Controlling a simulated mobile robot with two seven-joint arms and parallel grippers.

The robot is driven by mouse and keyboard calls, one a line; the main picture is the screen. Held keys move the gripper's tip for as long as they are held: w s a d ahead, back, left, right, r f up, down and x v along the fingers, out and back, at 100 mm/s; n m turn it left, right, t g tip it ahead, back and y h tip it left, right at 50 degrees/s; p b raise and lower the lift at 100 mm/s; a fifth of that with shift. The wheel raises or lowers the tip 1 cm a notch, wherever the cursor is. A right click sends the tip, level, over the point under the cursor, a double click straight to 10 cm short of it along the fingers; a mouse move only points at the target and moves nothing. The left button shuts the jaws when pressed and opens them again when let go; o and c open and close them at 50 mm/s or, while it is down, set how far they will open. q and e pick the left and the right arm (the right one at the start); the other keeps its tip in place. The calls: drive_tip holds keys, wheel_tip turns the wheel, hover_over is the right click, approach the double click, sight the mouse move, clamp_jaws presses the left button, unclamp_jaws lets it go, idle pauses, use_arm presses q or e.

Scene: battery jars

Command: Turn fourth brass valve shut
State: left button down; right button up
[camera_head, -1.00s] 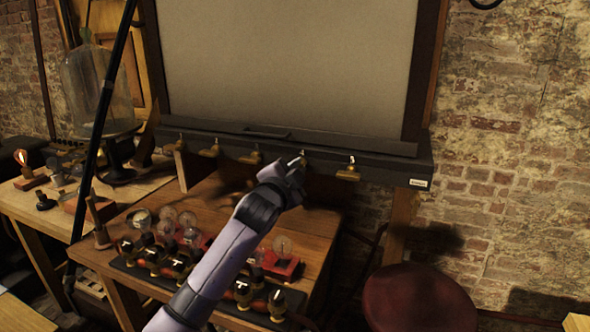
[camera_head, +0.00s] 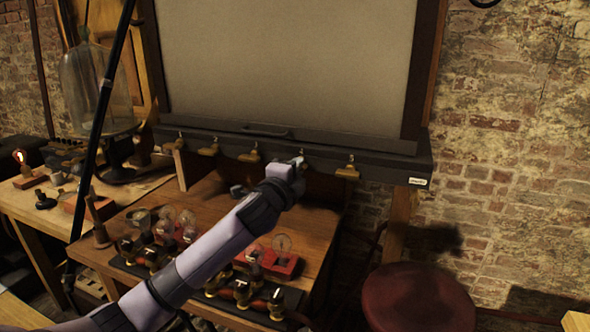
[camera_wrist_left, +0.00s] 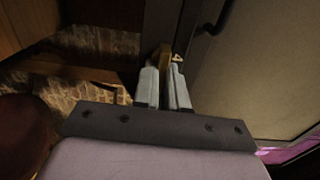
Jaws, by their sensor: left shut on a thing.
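Several brass valves hang in a row along the dark ledge (camera_head: 395,165) under the big pale panel. In the head view, valves show at the left (camera_head: 208,149), nearer the middle (camera_head: 250,155) and at the right end (camera_head: 348,171). My left gripper (camera_head: 298,163) is at the valve between these last two, fourth from the left, and mostly hides it. In the left wrist view, my left gripper's fingers (camera_wrist_left: 164,84) are shut on this brass valve (camera_wrist_left: 165,54); only its upper part shows between and beyond the tips. My right gripper is not in view.
Below is a wooden bench (camera_head: 215,205) with glass bulbs on red bases (camera_head: 277,262) and a dark switch strip (camera_head: 205,292). A side table with a glowing bulb (camera_head: 20,157) and a glass jar (camera_head: 98,85) stand left. A dark red stool (camera_head: 415,297) is at lower right.

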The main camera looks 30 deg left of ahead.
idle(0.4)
use_arm(q)
drive_tip(key=c, duration=1.2)
unclamp_jaws()
drive_tip(key=shift+b+v, duration=0.6)
drive_tip(key=shift+v, duration=2.95)
drive_tip(key=shift+d, duration=0.1)
